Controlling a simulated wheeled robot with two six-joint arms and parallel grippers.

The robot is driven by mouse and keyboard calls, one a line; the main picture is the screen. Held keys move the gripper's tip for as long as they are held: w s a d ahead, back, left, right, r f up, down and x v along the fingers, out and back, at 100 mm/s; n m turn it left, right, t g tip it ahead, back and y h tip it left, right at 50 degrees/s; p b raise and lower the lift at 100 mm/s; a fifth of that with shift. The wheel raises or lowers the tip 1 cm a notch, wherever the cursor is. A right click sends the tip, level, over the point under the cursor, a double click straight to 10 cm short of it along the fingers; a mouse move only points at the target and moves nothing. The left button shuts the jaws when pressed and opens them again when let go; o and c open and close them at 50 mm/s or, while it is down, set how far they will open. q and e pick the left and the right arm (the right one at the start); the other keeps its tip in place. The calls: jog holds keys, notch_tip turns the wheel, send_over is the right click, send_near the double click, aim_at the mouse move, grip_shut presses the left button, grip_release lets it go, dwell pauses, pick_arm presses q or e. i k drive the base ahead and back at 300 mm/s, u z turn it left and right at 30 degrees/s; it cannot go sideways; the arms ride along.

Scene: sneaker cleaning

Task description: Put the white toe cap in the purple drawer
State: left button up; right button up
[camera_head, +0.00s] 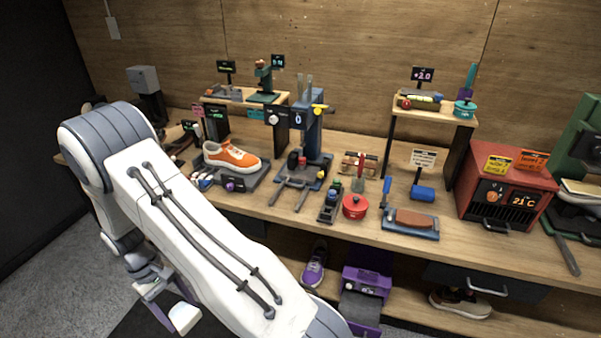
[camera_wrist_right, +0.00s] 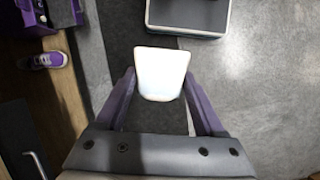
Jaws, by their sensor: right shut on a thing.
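The white toe cap (camera_wrist_right: 160,73) is held between the purple fingers of my right gripper (camera_wrist_right: 158,98) in the right wrist view. In the head view my right gripper (camera_head: 166,303) is at the lower left, low over the floor in front of the bench, with the white toe cap (camera_head: 185,319) at its tips. A purple unit (camera_head: 367,281) stands on the lower shelf, and its drawer seems pulled out, with a grey inside. Part of this purple unit (camera_wrist_right: 65,13) shows at the wrist view's top left, apart from the gripper. My left gripper is not in view.
The bench top (camera_head: 345,229) overhangs the shelf and carries an orange sneaker (camera_head: 231,156) and several tools.

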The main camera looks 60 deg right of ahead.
aim_at(359, 310)
jog(key=u, duration=0.1)
jog(key=i, duration=0.7)
jog(key=z, duration=1.4)
